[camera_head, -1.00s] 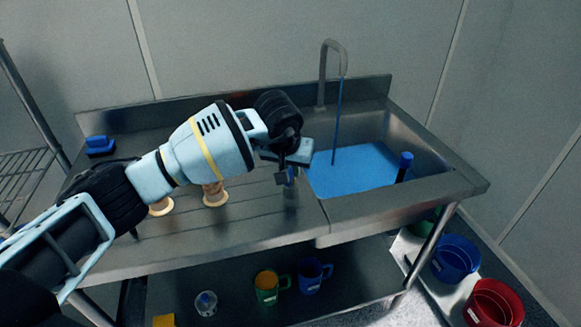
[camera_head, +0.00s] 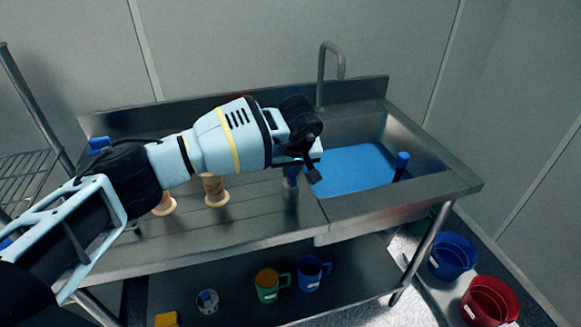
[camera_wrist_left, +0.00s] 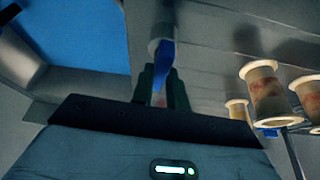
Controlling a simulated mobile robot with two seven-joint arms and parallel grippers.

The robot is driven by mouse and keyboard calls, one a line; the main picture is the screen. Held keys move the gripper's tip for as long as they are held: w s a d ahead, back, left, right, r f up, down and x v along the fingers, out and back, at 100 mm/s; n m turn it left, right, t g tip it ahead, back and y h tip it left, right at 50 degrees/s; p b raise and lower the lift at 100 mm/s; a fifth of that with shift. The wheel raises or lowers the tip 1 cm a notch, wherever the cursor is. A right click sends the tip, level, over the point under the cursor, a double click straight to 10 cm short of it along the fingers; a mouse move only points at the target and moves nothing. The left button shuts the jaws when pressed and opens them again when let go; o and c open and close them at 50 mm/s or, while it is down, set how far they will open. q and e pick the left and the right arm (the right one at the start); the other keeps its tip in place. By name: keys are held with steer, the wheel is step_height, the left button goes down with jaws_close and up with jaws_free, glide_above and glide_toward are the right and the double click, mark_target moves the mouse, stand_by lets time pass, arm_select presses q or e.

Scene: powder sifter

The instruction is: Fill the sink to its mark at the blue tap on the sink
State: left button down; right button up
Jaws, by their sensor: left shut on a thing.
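The sink (camera_head: 425,165) is on the right of the steel counter and holds flat blue water (camera_head: 350,170). The grey spout (camera_head: 322,75) stands behind it, with no stream falling. The blue tap handle (camera_head: 291,177) sits on a metal stem left of the basin. My left gripper (camera_head: 308,172) is over it. In the left wrist view, the jaws (camera_wrist_left: 160,88) are shut on the blue handle (camera_wrist_left: 165,55), with its grey stem (camera_wrist_left: 162,32) beyond. I cannot make out the fill mark. My right gripper is not in view.
A dark post with a blue top (camera_head: 402,160) stands in the sink's right side. Tan spools (camera_head: 215,188) stand on the counter under my left arm. Green (camera_head: 267,285) and blue (camera_head: 311,272) mugs are on the lower shelf. Blue (camera_head: 452,256) and red (camera_head: 490,302) buckets are at right.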

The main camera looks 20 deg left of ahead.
arm_select(q)
steer(key=shift+n, duration=0.5)
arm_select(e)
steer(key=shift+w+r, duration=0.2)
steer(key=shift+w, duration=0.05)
arm_select(q)
steer(key=c, duration=1.4)
jaws_free()
steer(key=v, duration=0.6)
steer(key=shift+d+r, duration=0.2)
steer(key=shift+r, duration=0.05)
steer(key=shift+s+d+r, duration=0.1)
steer(key=shift+s+r, duration=0.15)
steer(key=shift+r, duration=0.35)
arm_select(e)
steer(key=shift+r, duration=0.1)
